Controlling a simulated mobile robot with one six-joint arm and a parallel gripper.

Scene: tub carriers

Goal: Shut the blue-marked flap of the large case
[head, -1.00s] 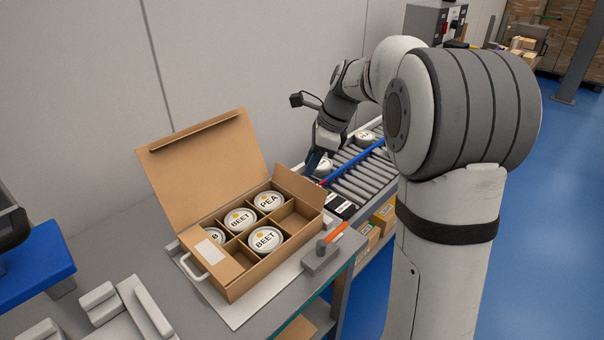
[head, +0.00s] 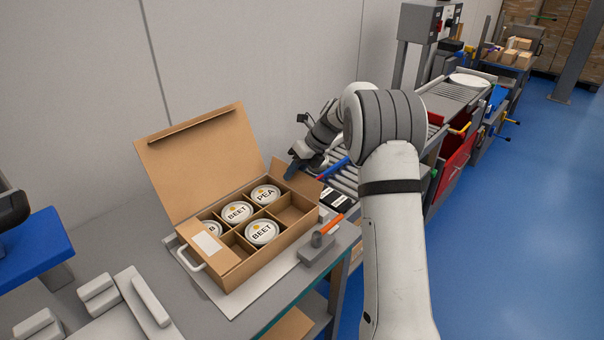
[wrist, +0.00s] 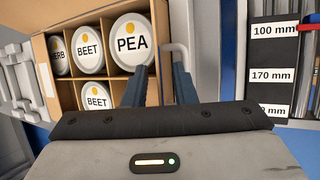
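The large case (head: 232,285) is an open cardboard carton with dividers, holding several white round tubs marked BEET, PEA and HERB. Its tall back lid (head: 205,160) stands open. A flap (head: 302,187) stands up at the right end; I see no blue mark on it from here. My gripper (head: 290,174) is at the right-end flap. In the wrist view my gripper (wrist: 160,85) has its fingers apart, one on each side of the case's right-end edge (wrist: 159,40). Contact cannot be told.
A grey block with an orange handle (head: 322,246) stands right of the case. A roller conveyor (head: 345,180) and black blocks with size labels (wrist: 273,75) lie beyond the right end. A wall is close behind. Pale trays (head: 125,305) lie at left.

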